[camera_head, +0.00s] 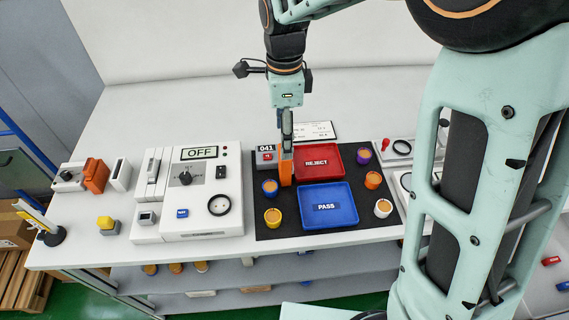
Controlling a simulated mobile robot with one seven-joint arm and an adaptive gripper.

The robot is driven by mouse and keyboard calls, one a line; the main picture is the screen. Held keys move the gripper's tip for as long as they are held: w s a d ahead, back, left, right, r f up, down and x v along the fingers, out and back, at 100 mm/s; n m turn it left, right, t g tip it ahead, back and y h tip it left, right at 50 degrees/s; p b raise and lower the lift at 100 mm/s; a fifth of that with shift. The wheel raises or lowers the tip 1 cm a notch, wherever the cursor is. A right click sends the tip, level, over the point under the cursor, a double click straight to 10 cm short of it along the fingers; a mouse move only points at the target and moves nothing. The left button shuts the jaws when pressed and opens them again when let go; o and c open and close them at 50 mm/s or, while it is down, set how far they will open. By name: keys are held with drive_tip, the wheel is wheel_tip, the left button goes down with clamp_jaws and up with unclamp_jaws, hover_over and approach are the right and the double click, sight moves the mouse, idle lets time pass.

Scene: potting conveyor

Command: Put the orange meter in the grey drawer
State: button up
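A narrow upright orange object (286,173), which looks like the orange meter, is directly below my gripper (286,151) on the black mat, left of the red tray. My gripper points down with its fingertips at the top of this object. The fingers show edge-on, so I cannot tell whether they are closed on it. Another orange block (96,176) stands at the left end of the table, beside a small device with a black knob. I cannot make out a grey drawer for certain.
A red REJECT tray (338,162) and a blue PASS tray (311,220) lie on the black mat (262,218), with several small coloured pots around them. A white tester reading OFF (203,205) stands to the left. The table behind is largely clear.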

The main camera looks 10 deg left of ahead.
sight(285, 165)
drive_tip(key=shift+f, duration=3.6)
drive_tip(key=shift+w, duration=0.1)
drive_tip(key=c, duration=1.5)
drive_tip(key=shift+r, duration=0.1)
